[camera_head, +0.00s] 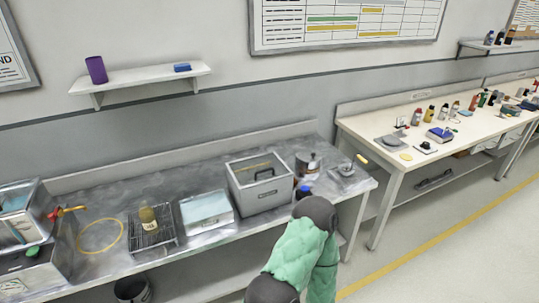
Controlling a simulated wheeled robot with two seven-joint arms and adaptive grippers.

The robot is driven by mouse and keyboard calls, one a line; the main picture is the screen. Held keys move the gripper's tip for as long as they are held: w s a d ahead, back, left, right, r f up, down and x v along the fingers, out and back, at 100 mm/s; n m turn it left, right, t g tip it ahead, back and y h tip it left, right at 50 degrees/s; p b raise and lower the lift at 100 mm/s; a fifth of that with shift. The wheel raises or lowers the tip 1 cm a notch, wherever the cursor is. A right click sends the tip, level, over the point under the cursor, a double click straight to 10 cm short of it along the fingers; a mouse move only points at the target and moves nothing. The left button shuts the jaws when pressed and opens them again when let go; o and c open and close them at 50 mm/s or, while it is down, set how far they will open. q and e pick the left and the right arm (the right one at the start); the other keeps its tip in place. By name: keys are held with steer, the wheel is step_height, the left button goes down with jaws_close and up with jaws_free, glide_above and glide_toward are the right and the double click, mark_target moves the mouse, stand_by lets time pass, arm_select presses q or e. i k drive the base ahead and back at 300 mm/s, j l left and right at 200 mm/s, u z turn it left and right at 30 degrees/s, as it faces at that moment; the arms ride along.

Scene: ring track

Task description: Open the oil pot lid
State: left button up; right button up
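I cannot tell for sure which thing is the oil pot. A grey box-shaped container (264,199) with a dark handle at its top stands on the metal bench, right of centre. A dark grey cylindrical vessel (302,162) stands behind it to the right, partly hidden by other items. A green arm of mine with dark joints rises from the bottom centre and ends in front of the bench's right part. No gripper fingers can be made out in this view.
The metal bench (75,208) also holds a wire rack (152,236) with a yellowish bottle, a pale box (206,211), a yellow ring (100,235) and an open case (30,250) at left. A white bench (374,125) with bottles stands at right. Floor is clear at lower right.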

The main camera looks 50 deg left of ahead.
mark_target(307, 155)
steer(key=u, duration=1.75)
